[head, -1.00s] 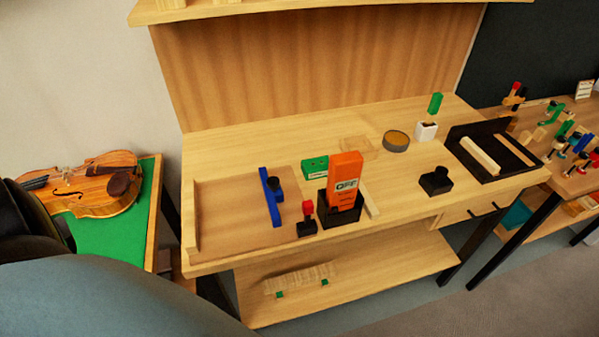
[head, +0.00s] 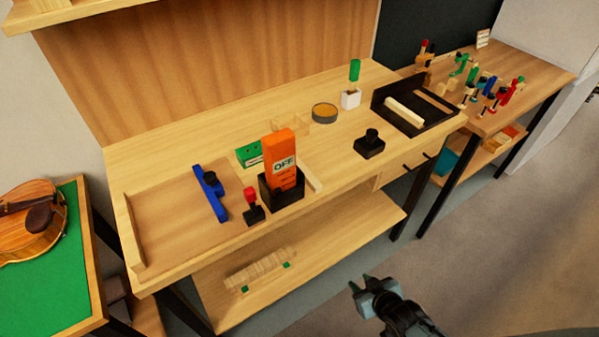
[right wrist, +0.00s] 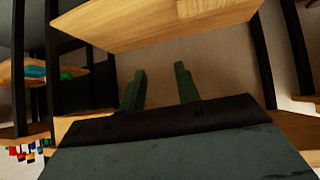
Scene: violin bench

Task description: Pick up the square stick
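A pale, thick wooden stick (head: 404,110) with a squared shape lies in a black tray (head: 420,127) at the right end of the bench. A thinner brown strip (head: 435,100) lies beside it in the tray. Another pale stick (head: 312,180) lies on the bench beside the black holder; I cannot tell from its size whether its section is square. My right gripper (head: 361,285) is in front of the bench, low and well apart from all the sticks. In the right wrist view its two fingers (right wrist: 160,88) are apart with nothing between them. My left gripper is out of view.
An orange box (head: 283,165) stands in a black holder (head: 268,187) near the bench's front edge. A black stamp-like block (head: 370,145) sits before the tray. A blue tool (head: 210,192) lies left. A lower shelf (head: 350,240) runs beneath. A tool table (head: 530,75) stands right.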

